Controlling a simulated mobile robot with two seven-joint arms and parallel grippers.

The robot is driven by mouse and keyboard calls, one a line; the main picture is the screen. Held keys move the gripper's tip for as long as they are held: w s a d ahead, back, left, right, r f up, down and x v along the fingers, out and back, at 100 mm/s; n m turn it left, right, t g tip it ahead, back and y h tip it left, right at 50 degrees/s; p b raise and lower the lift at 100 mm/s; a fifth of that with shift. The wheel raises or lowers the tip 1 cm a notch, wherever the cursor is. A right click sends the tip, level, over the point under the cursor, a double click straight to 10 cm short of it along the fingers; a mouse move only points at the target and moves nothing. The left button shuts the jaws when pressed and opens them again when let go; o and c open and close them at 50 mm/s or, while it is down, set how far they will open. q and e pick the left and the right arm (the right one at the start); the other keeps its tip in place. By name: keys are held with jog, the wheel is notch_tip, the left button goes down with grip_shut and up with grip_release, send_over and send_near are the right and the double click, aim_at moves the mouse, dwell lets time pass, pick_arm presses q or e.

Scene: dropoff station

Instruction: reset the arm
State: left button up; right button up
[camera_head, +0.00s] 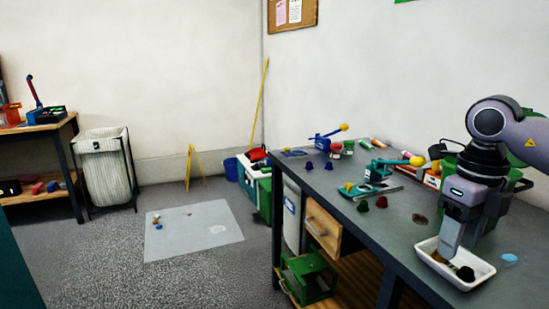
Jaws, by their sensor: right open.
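My right arm comes in from the right edge, bent downward over the grey workbench (400,222). My right gripper (447,254) points down at a white tray (481,278) near the bench's right part. Its jaws are open. A dark round item (465,273) and a brownish item lie in the tray close to the fingertips. The finger partly hides the brownish item, and I cannot tell whether the fingers touch the tray. My left gripper is not in view.
Dark caps (381,202), a teal tool with a yellow knob (375,172) and a blue one (321,142) stand on the bench. A green bin (519,187) is behind my arm. Left are a mesh hamper (105,170) and a floor mat (190,241).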

jog(key=s+a+f+n+g+y+p, duration=0.1)
jog(key=s+a+f+y, duration=0.15)
jog(key=a, duration=0.45)
jog(key=s+a+f+g+y, duration=0.1)
jog(key=a+f+y, duration=0.1)
jog(key=a+y, duration=0.35)
jog(key=s+a+f+n+g+y+p, duration=0.1)
jog(key=s+a+f, duration=0.15)
jog(key=a, duration=0.55)
jog(key=a+r+m+t+y+p, duration=0.2)
jog(key=a+r+m+t+y, duration=0.15)
jog(key=a+m+y, duration=0.7)
jog(key=w+d+f+m+t+h+p, duration=0.1)
jog(key=d+f+m+t+h, duration=0.45)
jog(key=m+t, duration=0.4)
jog(key=w+d+f+m+t+h+p, duration=0.1)
jog(key=d+f+m+t+h, duration=0.5)
jog(key=m, duration=0.6)
jog(key=s+d+f+m+g+h+p, duration=0.1)
jog(key=s+d+f+m+g+h, duration=0.4)
jog(key=s+f, duration=0.9)
jog(key=d+f+m, duration=0.2)
jog(key=d+m, duration=0.1)
jog(key=d, duration=0.2)
jog(key=shift+s+g+h+p, duration=0.15)
jog(key=shift+g+h+p, duration=0.15)
jog(key=shift+h, duration=0.1)
